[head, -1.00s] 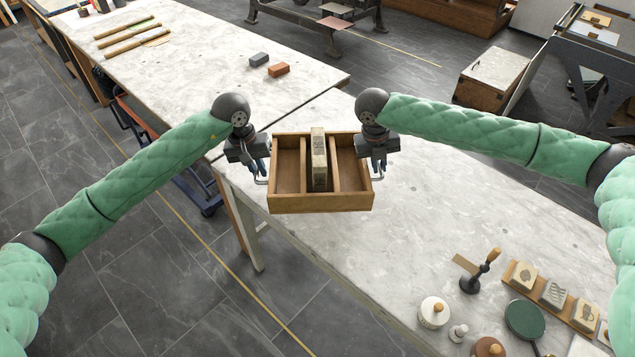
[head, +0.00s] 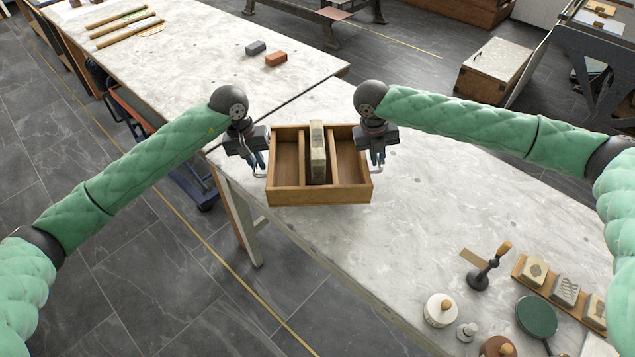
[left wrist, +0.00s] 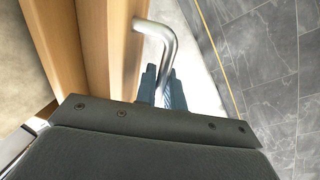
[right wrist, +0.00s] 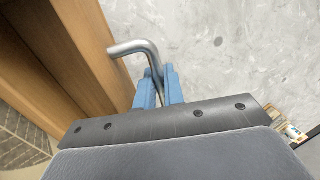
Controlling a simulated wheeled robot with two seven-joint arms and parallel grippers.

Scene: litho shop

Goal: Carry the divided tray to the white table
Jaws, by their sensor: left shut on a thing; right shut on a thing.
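The divided tray (head: 320,197) is a wooden box with three compartments, in the middle of the head view. A pale block (head: 317,150) with printed marks stands in its middle compartment; the side compartments look empty. My left gripper (head: 260,168) is shut on the metal handle (left wrist: 160,38) at the tray's left side. My right gripper (head: 377,164) is shut on the metal handle (right wrist: 135,47) at its right side. The tray looks level, over the near edge of a pale-topped table (head: 420,200). Its underside is hidden, so I cannot tell the height.
Another pale table (head: 200,60) adjoins beyond a dark seam, with a grey block (head: 256,48), an orange block (head: 276,59) and wooden rollers (head: 125,22).

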